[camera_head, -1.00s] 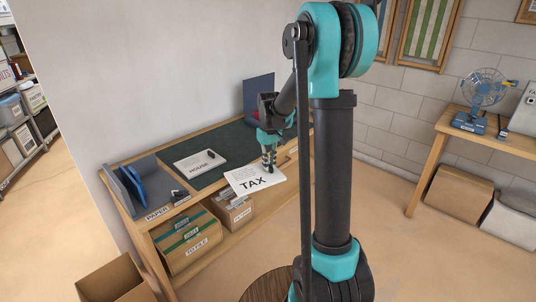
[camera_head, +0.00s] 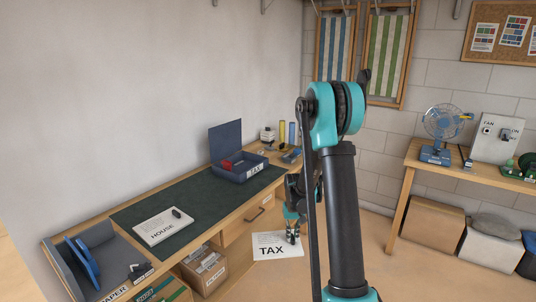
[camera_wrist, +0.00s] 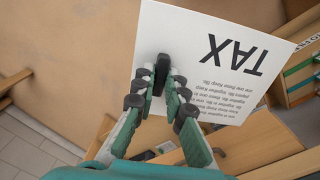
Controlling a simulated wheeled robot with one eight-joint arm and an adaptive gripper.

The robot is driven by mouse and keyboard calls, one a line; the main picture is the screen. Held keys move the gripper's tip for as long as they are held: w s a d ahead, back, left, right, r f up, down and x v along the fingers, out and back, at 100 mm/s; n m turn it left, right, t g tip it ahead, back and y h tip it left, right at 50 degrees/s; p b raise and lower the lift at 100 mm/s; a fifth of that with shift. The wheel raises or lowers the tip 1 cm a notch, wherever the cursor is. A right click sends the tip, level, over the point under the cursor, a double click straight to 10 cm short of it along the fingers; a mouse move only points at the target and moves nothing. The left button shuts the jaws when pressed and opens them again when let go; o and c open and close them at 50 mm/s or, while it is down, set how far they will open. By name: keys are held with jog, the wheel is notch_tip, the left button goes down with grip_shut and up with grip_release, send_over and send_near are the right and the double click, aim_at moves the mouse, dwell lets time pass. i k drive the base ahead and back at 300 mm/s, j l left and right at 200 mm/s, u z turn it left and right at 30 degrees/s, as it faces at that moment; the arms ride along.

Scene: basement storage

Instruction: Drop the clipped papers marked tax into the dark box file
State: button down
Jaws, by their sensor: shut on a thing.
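My gripper (camera_head: 292,222) is shut on the clip of the white papers marked TAX (camera_head: 270,250). It holds them off the bench, in front of its front edge. In the wrist view the fingers (camera_wrist: 163,95) close around the black clip (camera_wrist: 161,72), and the TAX sheet (camera_wrist: 205,45) extends beyond them, its print upside down. The dark blue box file (camera_head: 228,173) stands on the bench to the back right, its lid raised and its label facing front. Something red shows inside it.
Clipped papers marked HOUSE (camera_head: 160,228) lie on the dark green mat (camera_head: 200,190). A grey tray (camera_head: 118,255) with a blue item is at the bench's left end. Jars and small items stand right of the box file. Cardboard boxes (camera_head: 205,270) sit below.

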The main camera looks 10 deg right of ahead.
aim_at(246, 169)
jog(key=i+l+z, duration=0.1)
jog(key=z, duration=0.35)
jog(key=i+z, duration=0.2)
jog(key=z, duration=0.2)
jog(key=i+l+z, duration=0.1)
jog(key=z, duration=0.35)
jog(key=i+j+z, duration=0.1)
jog(key=i+z, duration=0.15)
jog(key=z, duration=0.15)
jog(key=i+z, duration=0.55)
jog(key=i, duration=0.2)
jog(key=i+u, duration=0.1)
jog(key=u, duration=0.3)
jog(key=i+l+u, duration=0.1)
jog(key=u, duration=0.7)
jog(key=l+u, duration=0.15)
jog(key=u, duration=0.25)
jog(key=i+l+u, duration=0.1)
jog(key=u, duration=0.8)
